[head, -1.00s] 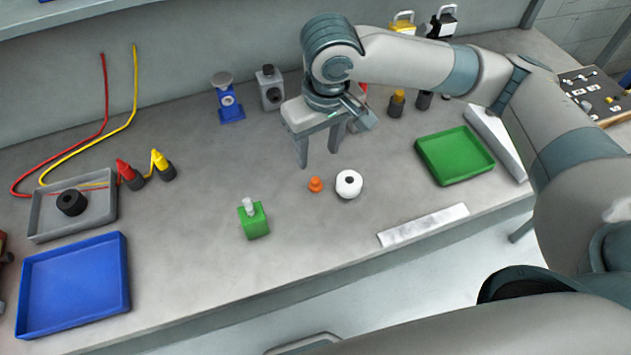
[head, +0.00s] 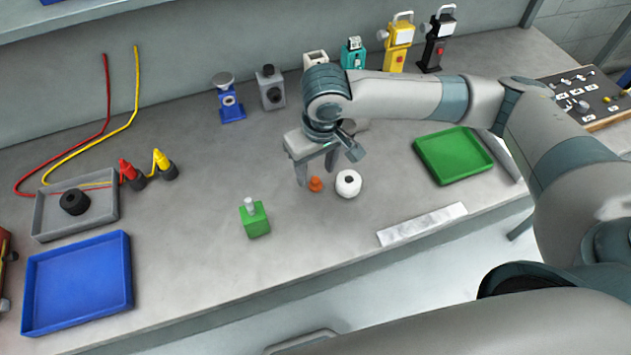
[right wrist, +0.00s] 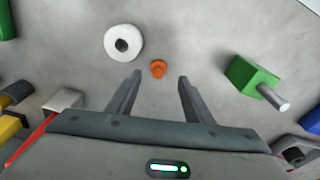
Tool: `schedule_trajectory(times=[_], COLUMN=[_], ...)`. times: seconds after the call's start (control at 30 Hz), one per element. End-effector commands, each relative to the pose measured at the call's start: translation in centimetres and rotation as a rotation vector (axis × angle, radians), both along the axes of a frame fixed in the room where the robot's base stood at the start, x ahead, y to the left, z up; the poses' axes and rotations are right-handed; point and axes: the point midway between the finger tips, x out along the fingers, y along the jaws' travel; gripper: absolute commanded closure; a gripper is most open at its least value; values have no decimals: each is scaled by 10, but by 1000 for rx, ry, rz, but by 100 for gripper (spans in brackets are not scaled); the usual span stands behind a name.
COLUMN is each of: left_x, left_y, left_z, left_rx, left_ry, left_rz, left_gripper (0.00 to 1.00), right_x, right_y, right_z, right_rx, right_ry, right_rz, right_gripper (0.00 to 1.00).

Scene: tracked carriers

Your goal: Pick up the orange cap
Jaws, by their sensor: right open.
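The small orange cap (head: 316,184) stands on the grey bench, just left of a white roll with a dark hole (head: 348,183). My right gripper (head: 316,178) is open, pointing down above the bench just behind the cap. In the right wrist view the cap (right wrist: 158,68) lies a little beyond the fingertips, between the lines of the two fingers (right wrist: 158,78). Nothing is between the fingers. My left gripper is not in view.
A green block with a pale peg (head: 255,219) stands to the left. A green tray (head: 418,150) lies to the right and a blue tray (head: 126,300) at front left. Several carriers, including a yellow one (head: 398,48), line the back. A white strip (head: 422,224) lies near the front edge.

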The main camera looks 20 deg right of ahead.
Motion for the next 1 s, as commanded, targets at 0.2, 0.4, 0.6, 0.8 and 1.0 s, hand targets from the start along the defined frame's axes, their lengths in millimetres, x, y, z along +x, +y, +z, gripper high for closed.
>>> schedule_trajectory(times=[0.2,0.4,0.6,0.8,1.0], left_x=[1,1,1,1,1], left_y=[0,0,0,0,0], left_z=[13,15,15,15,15], left_rx=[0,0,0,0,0], left_ry=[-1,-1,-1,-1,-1], left_rz=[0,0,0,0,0], left_gripper=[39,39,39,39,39], right_x=[4,6,7,7,7], right_y=[-4,-2,-2,-2,-2], right_z=[-23,-43,-46,-46,-46], right_rx=[-3,-1,-1,-1,-1], right_ry=[2,1,0,0,0], right_rz=[-2,0,0,0,0], right_gripper=[53,53,53,53,74])
